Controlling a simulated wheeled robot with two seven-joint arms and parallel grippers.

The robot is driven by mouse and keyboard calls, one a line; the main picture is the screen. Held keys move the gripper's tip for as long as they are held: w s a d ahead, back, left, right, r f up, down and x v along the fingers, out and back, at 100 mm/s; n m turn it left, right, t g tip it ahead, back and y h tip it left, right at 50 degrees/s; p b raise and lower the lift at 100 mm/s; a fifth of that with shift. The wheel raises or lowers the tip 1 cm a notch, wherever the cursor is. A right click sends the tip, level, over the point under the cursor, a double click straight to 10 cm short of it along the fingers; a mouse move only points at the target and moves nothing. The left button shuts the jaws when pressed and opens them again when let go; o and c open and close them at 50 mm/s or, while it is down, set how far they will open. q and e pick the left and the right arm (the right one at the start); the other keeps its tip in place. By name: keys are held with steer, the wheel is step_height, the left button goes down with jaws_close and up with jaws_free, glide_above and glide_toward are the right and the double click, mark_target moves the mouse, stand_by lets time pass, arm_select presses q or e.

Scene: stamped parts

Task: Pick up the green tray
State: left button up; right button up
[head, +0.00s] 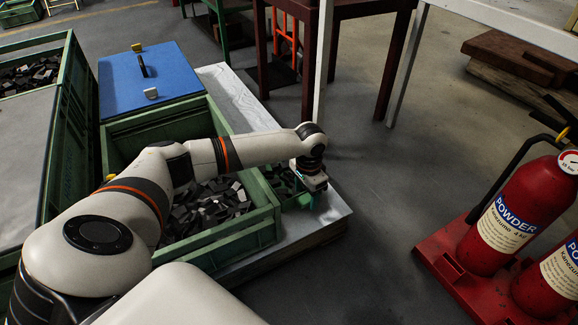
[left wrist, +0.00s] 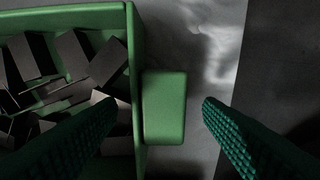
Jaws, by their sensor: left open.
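The small green tray (head: 272,176) stands on the pale platform beside the large green crate, partly hidden behind my left arm. In the left wrist view the green tray (left wrist: 136,62) fills the left side and holds dark metal parts (left wrist: 75,60). A green tab (left wrist: 165,108) sticks out from its right wall. My left gripper (head: 304,202) is at the tray's right end, pointing down. In the left wrist view the open left gripper (left wrist: 156,106) has one finger over the tray's inside and the other past the tab, with wall and tab between them. My right gripper is not in view.
A large green crate (head: 230,246) of dark parts lies under my left arm, with a blue board (head: 150,80) behind it. The pale platform (head: 232,88) ends just right of the tray. Red fire extinguishers (head: 505,215) stand at right. The floor between is clear.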

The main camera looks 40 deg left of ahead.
arm_select(q)
steer(key=shift+f, duration=0.1)
steer(key=c, duration=1.3)
